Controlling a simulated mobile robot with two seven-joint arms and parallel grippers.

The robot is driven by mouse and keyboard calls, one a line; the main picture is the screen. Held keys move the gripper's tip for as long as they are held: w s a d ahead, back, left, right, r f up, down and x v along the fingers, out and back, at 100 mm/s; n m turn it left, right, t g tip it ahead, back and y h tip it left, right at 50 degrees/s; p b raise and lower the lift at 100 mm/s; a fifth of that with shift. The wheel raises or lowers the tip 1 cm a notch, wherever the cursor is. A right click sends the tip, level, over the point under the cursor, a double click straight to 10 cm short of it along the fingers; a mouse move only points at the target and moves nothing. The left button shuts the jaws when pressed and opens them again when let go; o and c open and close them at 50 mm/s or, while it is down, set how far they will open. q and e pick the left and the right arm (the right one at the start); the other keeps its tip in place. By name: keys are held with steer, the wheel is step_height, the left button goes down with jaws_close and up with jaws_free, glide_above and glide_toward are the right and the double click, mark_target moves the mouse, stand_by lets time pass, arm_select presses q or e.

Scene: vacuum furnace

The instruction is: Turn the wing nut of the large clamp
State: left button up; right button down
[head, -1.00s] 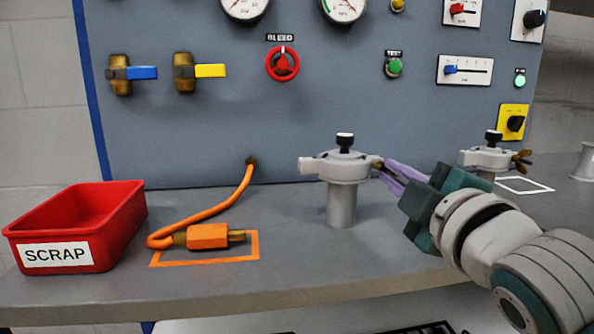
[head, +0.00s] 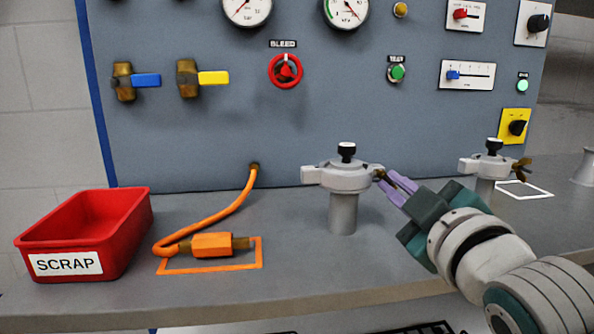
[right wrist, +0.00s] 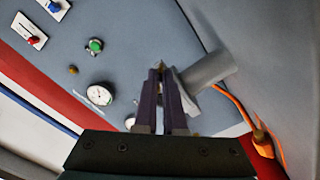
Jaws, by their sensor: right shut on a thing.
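The large clamp (head: 343,176) is a pale grey ring with a black knob on top, fitted on an upright grey pipe stub at the bench's middle. Its small brownish wing nut (head: 380,174) is at the clamp's right side, mostly hidden by the fingertips. My right gripper (head: 384,180) reaches in from the right, its purple fingers shut on the wing nut. In the right wrist view the two fingers (right wrist: 168,72) are close together beside the grey clamp and pipe (right wrist: 208,70); the nut is barely visible there. My left gripper is not in view.
A second, smaller-looking clamp (head: 487,165) with a brown wing nut (head: 521,165) stands behind my right arm. A red SCRAP bin (head: 125,235) and an orange hose with its fitting (head: 212,245) lie to the left. The panel (head: 220,130) with gauges and valves rises behind.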

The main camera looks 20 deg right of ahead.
steer(key=m+p, duration=0.3)
steer(key=m, duration=0.2)
steer(key=shift+a+r+m, duration=0.1)
steer(key=shift+m, duration=0.2)
steer(key=shift+m+p, duration=0.7)
steer(key=shift+m, duration=1.2)
steer(key=c, duration=1)
jaws_free()
